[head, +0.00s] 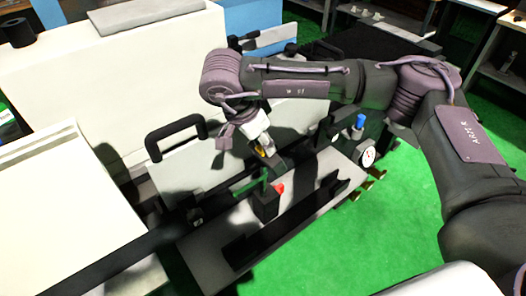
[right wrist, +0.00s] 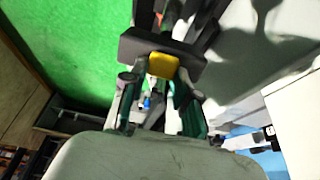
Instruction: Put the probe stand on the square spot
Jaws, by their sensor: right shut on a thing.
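My right gripper (head: 262,150) is above the grinder's table, pointing down. In the right wrist view its two dark fingers (right wrist: 160,98) are closed about a dark piece with a yellow square face (right wrist: 164,65), which I take to be the probe stand. In the head view, the stand (head: 272,163) is a small dark shape with yellow, partly hidden by the gripper. I cannot tell whether its lower end touches anything. I cannot make out the square spot clearly. My left gripper is not in view.
A dark block with a red part (head: 280,188) stands on the grey machine table (head: 205,258), just below the gripper. A black rail (head: 285,225) runs along the front. A dial gauge (head: 368,156) and blue knob (head: 360,121) are to the right. A black handle (head: 175,135) is left.

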